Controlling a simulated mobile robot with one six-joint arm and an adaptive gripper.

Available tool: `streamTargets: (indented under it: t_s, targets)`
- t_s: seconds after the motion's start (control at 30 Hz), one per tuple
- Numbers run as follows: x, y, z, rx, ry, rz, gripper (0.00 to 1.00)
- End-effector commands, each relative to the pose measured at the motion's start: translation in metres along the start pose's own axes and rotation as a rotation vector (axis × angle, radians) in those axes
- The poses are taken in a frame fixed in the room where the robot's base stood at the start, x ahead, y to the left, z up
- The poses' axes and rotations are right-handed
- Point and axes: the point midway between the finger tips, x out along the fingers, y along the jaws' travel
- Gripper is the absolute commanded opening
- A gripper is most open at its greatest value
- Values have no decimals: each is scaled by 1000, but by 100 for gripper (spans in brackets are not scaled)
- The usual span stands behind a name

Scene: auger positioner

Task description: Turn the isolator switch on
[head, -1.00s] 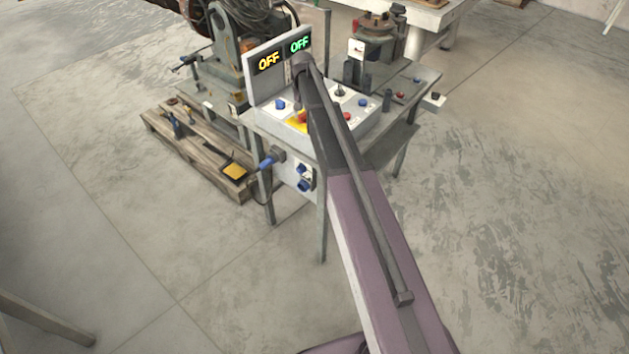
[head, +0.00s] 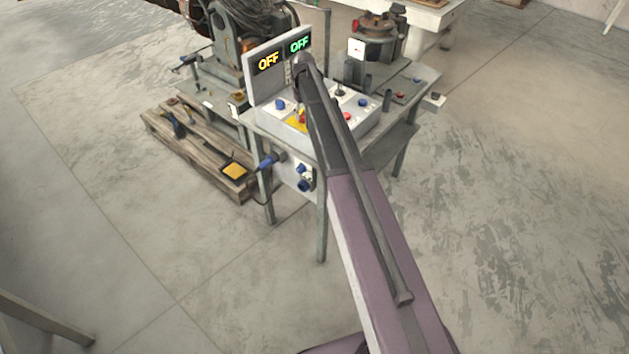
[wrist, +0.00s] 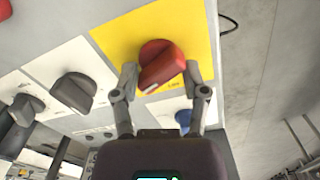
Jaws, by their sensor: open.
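The isolator switch is a red rotary knob (wrist: 160,66) on a yellow plate (wrist: 196,22) in the wrist view. In the head view the yellow plate (head: 291,124) shows only in part, behind my arm. My gripper (wrist: 160,80) is open, with one finger on each side of the red knob. I cannot tell whether the fingers touch it. The knob's white mark points down and left in the wrist view. Two displays on the panel's upright board both read OFF, one yellow (head: 268,62) and one green (head: 299,44).
The control box stands on a metal table (head: 262,128). A wooden pallet (head: 190,150) lies left of the table. The floor in front and right is clear.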

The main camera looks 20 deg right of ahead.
Motion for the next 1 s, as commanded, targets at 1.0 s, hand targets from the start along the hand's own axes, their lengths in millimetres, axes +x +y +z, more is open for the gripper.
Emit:
streamTargets:
  t_s: [1.0]
  targets:
    - [-49, 0, 0, -312, 0, 0, 57]
